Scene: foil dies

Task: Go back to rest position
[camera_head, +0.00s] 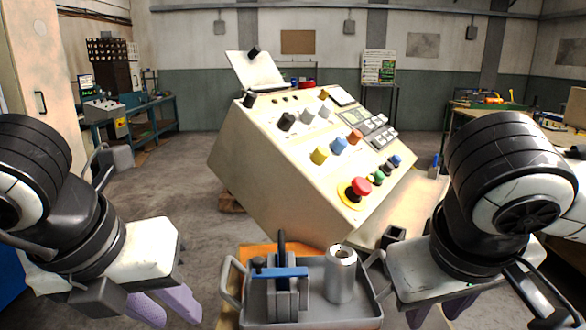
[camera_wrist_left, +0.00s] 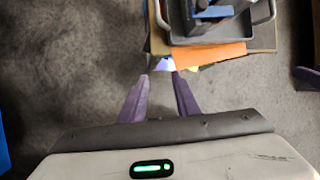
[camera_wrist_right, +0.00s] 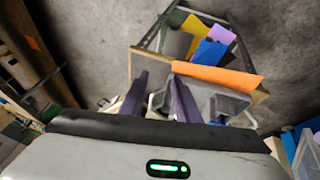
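My left gripper (camera_head: 174,314) is low at the left in the head view, left of the grey tray. Its purple fingers are apart and empty, over bare floor in the left wrist view (camera_wrist_left: 160,84). My right gripper (camera_head: 434,317) is low at the right in the head view, right of the tray. Its fingers are also apart in the right wrist view (camera_wrist_right: 159,86), with nothing seen between them. The grey tray (camera_head: 330,318) has two handles and holds a metal cylinder (camera_head: 340,278) and a device with a blue lever (camera_head: 280,272).
A large beige control panel (camera_head: 270,165) with knobs and a red button stands ahead. An orange sheet (camera_wrist_right: 215,76) and several coloured sheets lie by the tray in the right wrist view. Workbenches (camera_head: 135,115) stand at the back left. Open floor (camera_head: 180,165) lies left of the panel.

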